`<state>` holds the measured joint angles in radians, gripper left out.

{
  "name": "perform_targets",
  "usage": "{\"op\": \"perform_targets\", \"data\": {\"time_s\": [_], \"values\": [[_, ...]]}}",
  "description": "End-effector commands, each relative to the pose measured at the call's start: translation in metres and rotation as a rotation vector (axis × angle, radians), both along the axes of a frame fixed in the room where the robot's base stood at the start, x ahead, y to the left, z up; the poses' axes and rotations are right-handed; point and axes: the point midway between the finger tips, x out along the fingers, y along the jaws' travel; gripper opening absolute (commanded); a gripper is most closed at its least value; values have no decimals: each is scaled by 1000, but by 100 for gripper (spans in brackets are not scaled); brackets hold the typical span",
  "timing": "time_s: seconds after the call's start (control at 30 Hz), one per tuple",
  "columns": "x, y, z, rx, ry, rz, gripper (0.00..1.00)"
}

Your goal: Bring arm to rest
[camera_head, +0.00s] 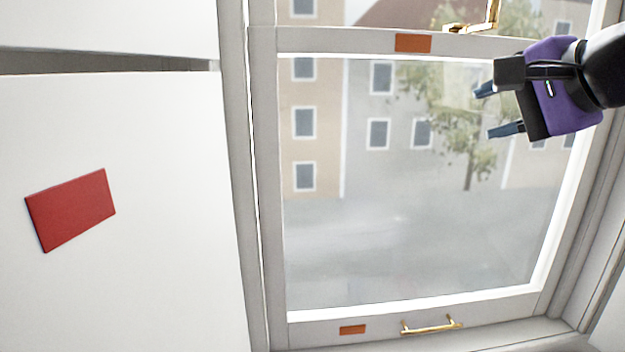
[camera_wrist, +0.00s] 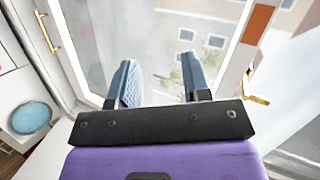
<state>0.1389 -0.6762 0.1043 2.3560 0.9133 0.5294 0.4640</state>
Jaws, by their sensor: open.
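My gripper (camera_head: 487,111) is at the upper right in the head view, in front of the window pane. Its body is purple and black with two blue fingers. The fingers point left and stand apart, with nothing between them. In the wrist view my gripper (camera_wrist: 168,85) also shows its two fingers spread and empty, with the window behind them. The upper part of my arm (camera_head: 610,65) enters from the right edge.
A white-framed window (camera_head: 400,41) has a brass latch (camera_head: 490,18) above and a brass handle (camera_head: 432,326) at its bottom rail. Orange patches (camera_head: 413,43) mark the frame. A red rectangle (camera_head: 72,210) is on the white surface at left. A round blue thing (camera_wrist: 31,118) shows in the wrist view.

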Motion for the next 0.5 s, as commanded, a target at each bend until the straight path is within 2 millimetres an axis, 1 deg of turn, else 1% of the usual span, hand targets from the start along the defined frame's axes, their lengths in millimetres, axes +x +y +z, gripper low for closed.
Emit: {"op": "perform_targets", "data": {"time_s": [0.03,0.1,0.17,0.2,0.3,0.4,0.5], "values": [[-10,-1,-16,-110,24,62,44],[-24,-5,-39,-270,62,154,44],[-37,-11,-58,-404,97,233,44],[-45,-16,-70,-492,121,289,44],[-67,-30,-98,-697,187,422,44],[-85,-46,-119,-868,246,537,44],[-98,-60,-133,-987,294,623,44]]}}
